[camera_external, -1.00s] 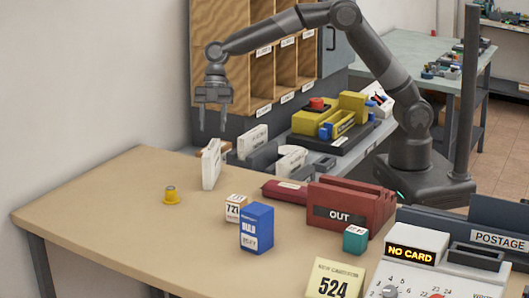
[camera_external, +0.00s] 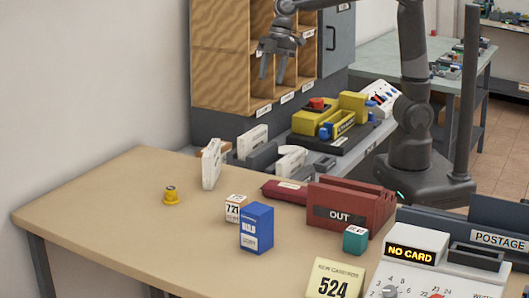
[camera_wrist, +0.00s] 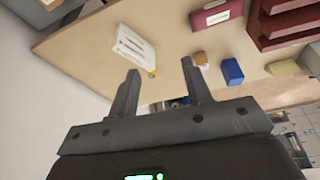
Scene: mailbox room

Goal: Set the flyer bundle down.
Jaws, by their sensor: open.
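A white flyer bundle (camera_external: 211,164) stands upright on the wooden table (camera_external: 110,205), near its back edge. It also shows in the wrist view (camera_wrist: 134,44), beyond my fingers and apart from them. My gripper (camera_external: 271,76) is open and empty, raised well above the table in front of the wooden pigeonholes. In the wrist view my gripper's two fingers (camera_wrist: 160,80) are spread with nothing between them.
A yellow stamp-like piece (camera_external: 171,196), a white numbered block (camera_external: 235,208), a blue box (camera_external: 257,228) and a red OUT tray (camera_external: 338,216) stand on the table. Wooden pigeonholes (camera_external: 222,88) rise behind my gripper. The table's left part is clear.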

